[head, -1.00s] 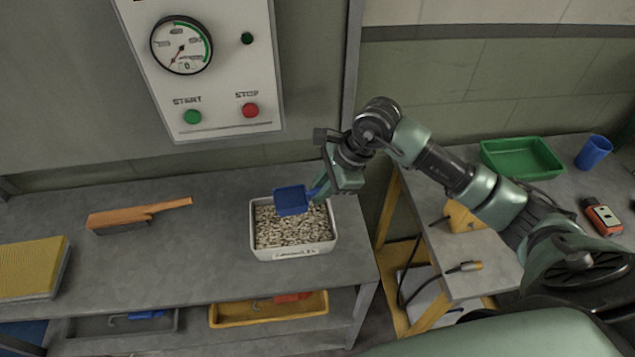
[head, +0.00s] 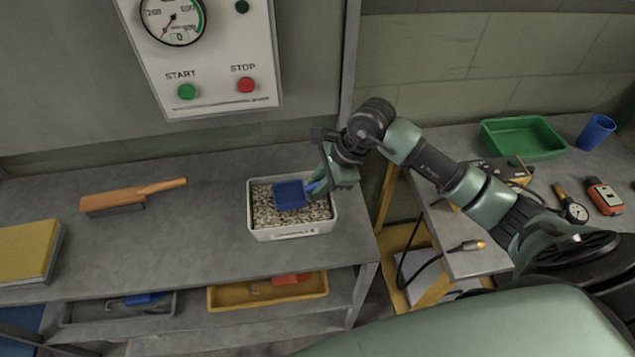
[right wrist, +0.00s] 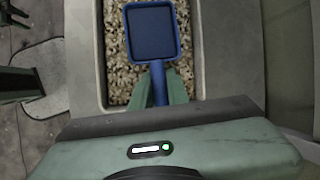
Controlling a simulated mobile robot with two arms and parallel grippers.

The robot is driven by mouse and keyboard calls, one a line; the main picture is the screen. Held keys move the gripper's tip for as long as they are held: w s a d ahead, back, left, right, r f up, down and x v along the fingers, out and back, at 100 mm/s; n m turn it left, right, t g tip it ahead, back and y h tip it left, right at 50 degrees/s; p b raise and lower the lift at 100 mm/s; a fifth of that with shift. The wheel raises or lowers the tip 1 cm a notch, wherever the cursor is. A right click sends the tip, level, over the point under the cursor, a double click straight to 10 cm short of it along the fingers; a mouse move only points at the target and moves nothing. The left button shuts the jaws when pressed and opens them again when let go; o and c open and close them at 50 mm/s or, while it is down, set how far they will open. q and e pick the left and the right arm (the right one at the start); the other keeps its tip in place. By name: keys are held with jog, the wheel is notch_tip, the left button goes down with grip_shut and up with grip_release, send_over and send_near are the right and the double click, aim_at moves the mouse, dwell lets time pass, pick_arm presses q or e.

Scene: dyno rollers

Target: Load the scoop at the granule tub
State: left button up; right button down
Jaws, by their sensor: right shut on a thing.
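The granule tub (head: 252,233) is a white box on the grey bench, filled with pale beige granules (head: 265,212). The blue scoop (head: 290,194) is over the tub, its square pan above or at the granules; I cannot tell whether it touches them. The pan looks empty. My right gripper (head: 322,184) is shut on the scoop's handle at the tub's right side. In the right wrist view the scoop (right wrist: 153,35) points away from the fingers, with granules (right wrist: 118,75) around it and the tub's rim (right wrist: 90,60) beside it. My left gripper is not in view.
A control panel (head: 215,60) is on the wall behind. A yellow tray (head: 265,292) sits below. A green tray (head: 522,138) and blue cup (head: 595,131) stand on the right table.

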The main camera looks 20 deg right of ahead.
aim_at(317, 184)
jog(key=shift+f+b, duration=0.5)
jog(key=shift+b, duration=0.05)
dwell(0.9)
jog(key=shift+s+f+b, duration=0.15)
jog(key=shift+b, duration=0.2)
dwell(1.5)
jog(key=shift+r+p, duration=0.5)
jog(key=shift+r, duration=0.45)
jog(key=shift+r+p, duration=1.2)
jog(key=shift+r, duration=1.5)
